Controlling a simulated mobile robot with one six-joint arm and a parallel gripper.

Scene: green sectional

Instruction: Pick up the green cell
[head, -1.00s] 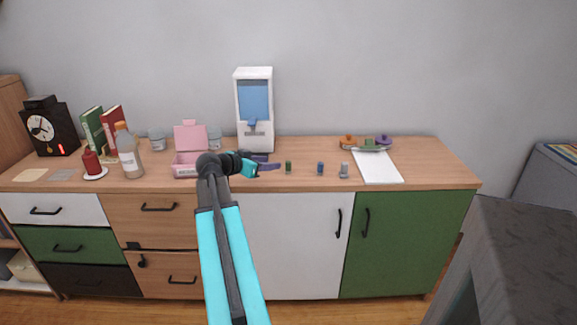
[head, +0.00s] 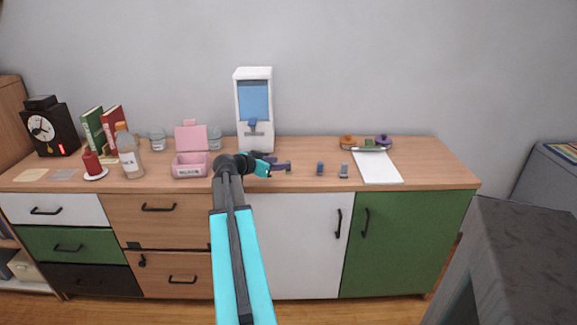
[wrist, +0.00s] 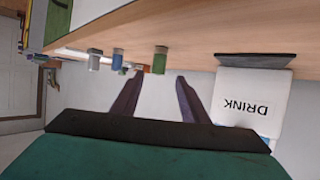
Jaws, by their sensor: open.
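The green cell (wrist: 160,60) stands on the wooden counter and shows upside down in the wrist view. It sits just past the fingertips, centred in the gap between them. In the head view the fingers largely hide it. My gripper (wrist: 159,76) is open and empty, its two dark purple fingers on either side of the line to the cell. In the head view my gripper (head: 281,167) reaches over the counter from the left, at the cell's place. I cannot tell whether a finger touches the cell.
A blue cell (head: 320,168) and a grey cell (head: 343,171) stand to the right. A white drink dispenser (head: 255,110) stands behind, and a pink box (head: 191,168) at left. A white sheet (head: 378,168) lies further right. The counter between the cells is clear.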

